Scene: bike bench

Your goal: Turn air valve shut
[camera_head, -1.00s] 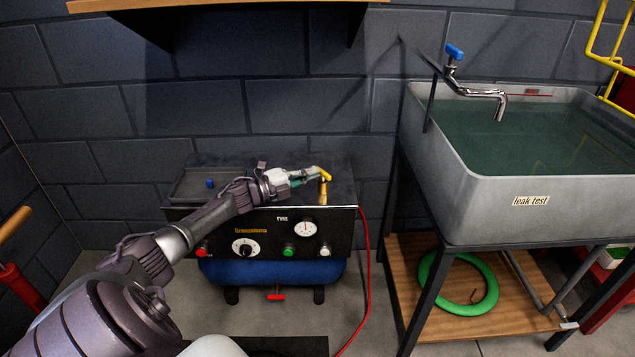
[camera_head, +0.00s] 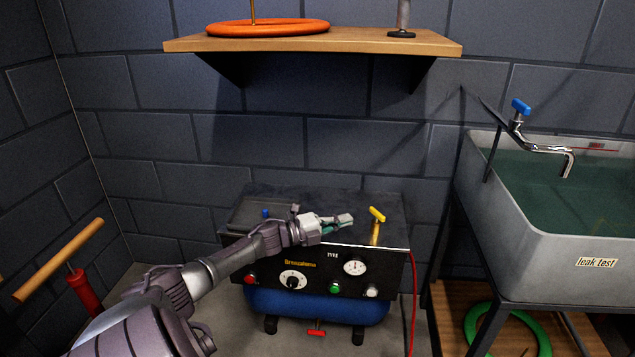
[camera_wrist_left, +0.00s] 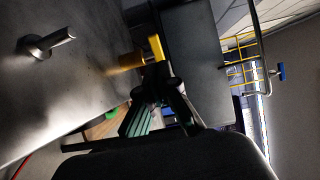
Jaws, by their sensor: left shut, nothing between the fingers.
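The air valve with a yellow T-shaped handle (camera_head: 376,214) stands upright on the right part of the compressor's dark top. In the left wrist view the yellow handle (camera_wrist_left: 155,47) shows just beyond the fingers. My left gripper (camera_head: 346,219) is shut and empty, just left of the handle, with a small gap between them in the head view. In the left wrist view the gripper (camera_wrist_left: 160,92) appears dark, with a green part. The compressor box (camera_head: 262,254) has a dark front panel above a blue tank (camera_head: 318,304). My right gripper is not in view.
A wooden shelf (camera_head: 310,44) hangs above, holding an orange ring (camera_head: 268,28). A leak-test basin (camera_head: 560,255) stands at the right. A red hose (camera_head: 413,300) runs down the compressor's right side. A red pump with a wooden handle (camera_head: 62,262) stands at the left.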

